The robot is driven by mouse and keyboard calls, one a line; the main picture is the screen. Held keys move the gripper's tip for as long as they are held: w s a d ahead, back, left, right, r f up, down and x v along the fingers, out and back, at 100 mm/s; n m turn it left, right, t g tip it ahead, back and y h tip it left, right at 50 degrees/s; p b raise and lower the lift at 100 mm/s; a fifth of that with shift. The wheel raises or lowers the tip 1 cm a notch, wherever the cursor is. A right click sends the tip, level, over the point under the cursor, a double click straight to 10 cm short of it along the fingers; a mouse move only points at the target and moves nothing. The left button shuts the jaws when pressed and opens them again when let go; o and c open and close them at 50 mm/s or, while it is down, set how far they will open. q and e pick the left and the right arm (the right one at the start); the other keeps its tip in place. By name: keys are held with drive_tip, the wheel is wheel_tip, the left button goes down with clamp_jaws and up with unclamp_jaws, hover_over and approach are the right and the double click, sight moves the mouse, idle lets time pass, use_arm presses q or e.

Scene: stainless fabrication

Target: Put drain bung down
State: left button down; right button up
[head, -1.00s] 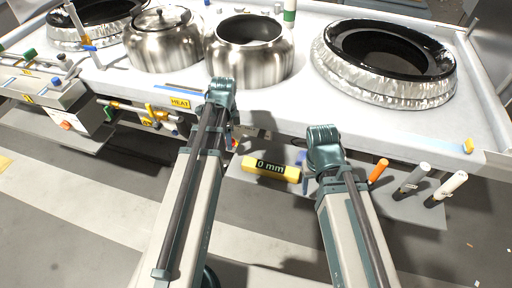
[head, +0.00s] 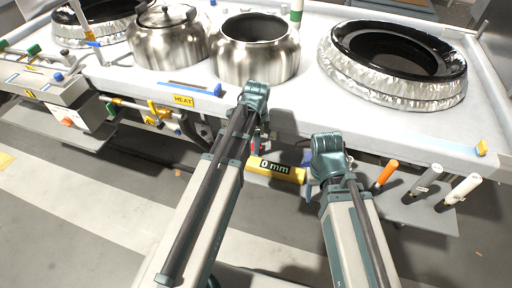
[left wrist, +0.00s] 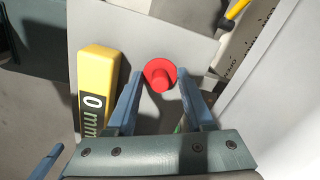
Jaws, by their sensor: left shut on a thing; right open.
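The red drain bung (left wrist: 160,74) shows in the left wrist view between the fingertips of my left gripper (left wrist: 159,84). The gripper is shut on it, and the bung is above or at a grey shelf; I cannot tell if it touches. In the head view my left gripper (head: 256,140) is below the bench's front edge, mostly hidden by its own arm, with a bit of red beside it. My right gripper (head: 310,183) is open, right of the yellow block, its fingers mostly hidden.
A yellow block (head: 277,169) marked "0 mm" lies on the lower shelf (left wrist: 140,30), close left of the bung in the wrist view. Orange, grey and white upright handles (head: 424,180) stand to the right. Steel pots (head: 254,62) and a foil-wrapped ring (head: 350,80) stand on the bench above.

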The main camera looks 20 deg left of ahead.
use_arm(q)
drive_tip(key=shift+f, duration=0.25)
use_arm(e)
drive_tip(key=shift+f, duration=0.25)
use_arm(q)
drive_tip(key=shift+f, duration=0.15)
use_arm(e)
drive_tip(key=shift+f, duration=0.2)
use_arm(q)
drive_tip(key=shift+c, duration=1.4)
unclamp_jaws()
use_arm(e)
drive_tip(key=shift+r, duration=0.15)
use_arm(q)
wheel_tip(320, 180, up, 12)
drive_tip(key=r+p, duration=0.1)
drive_tip(key=p, duration=1.1)
drive_tip(key=s+d+n+y, duration=0.1)
drive_tip(key=s+d+n, duration=0.9)
drive_tip(key=s, duration=0.4)
drive_tip(key=shift+s+d+f, duration=0.25)
drive_tip(key=shift+s+d, duration=0.15)
drive_tip(key=shift+d, duration=0.45)
use_arm(e)
wheel_tip(320, 180, up, 12)
